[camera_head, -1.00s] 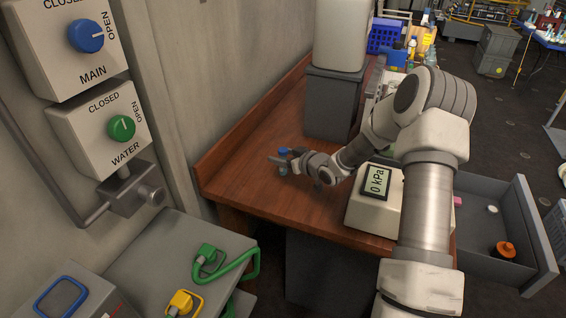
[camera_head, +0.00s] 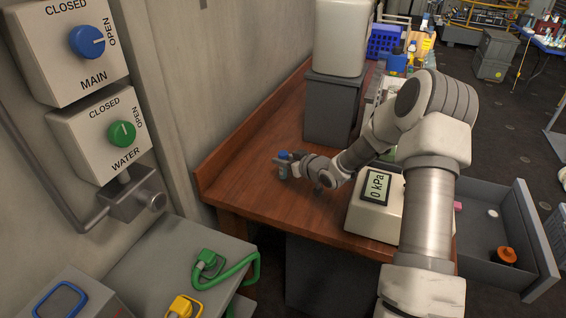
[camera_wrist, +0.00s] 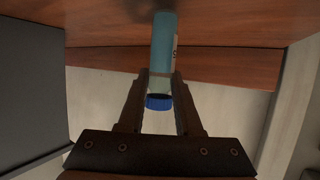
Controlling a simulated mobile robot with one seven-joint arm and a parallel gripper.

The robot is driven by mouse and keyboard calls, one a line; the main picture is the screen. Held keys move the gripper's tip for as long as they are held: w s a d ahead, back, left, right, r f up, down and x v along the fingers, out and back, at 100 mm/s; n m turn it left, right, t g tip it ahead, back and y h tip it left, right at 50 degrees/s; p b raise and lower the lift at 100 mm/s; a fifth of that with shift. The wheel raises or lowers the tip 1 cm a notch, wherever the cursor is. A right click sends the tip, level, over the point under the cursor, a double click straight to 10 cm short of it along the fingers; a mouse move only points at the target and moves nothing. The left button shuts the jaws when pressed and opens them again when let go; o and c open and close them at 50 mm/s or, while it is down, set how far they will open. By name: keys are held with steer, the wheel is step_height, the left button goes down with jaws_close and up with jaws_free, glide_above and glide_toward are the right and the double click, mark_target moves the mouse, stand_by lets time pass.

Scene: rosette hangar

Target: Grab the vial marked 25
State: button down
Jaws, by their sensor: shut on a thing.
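The marks are too small to read as a number. My gripper (camera_head: 285,168) is shut on the vial; in the wrist view its two fingers (camera_wrist: 160,85) press on either side of it just beyond the cap. The fingers partly hide the vial in the head view.
The wooden desk (camera_head: 255,140) is clear around the vial. A gauge box reading 0 kPa (camera_head: 372,215) stands to the right. A grey bin (camera_head: 333,115) under a pale container (camera_head: 340,38) stands behind. An open grey drawer (camera_head: 525,235) juts out at right.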

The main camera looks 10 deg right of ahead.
mark_target(285, 152)
steer(key=r, duration=0.4)
steer(key=shift+w+d+r+p, duration=0.15)
steer(key=shift+w+d+p, duration=0.1)
steer(key=shift+d+p, duration=0.1)
steer(key=w+d+r+p, duration=0.3)
steer(key=w+d+r, duration=0.3)
steer(key=d, duration=0.2)
steer(key=shift+w+d, duration=0.15)
steer(key=shift+w, duration=0.05)
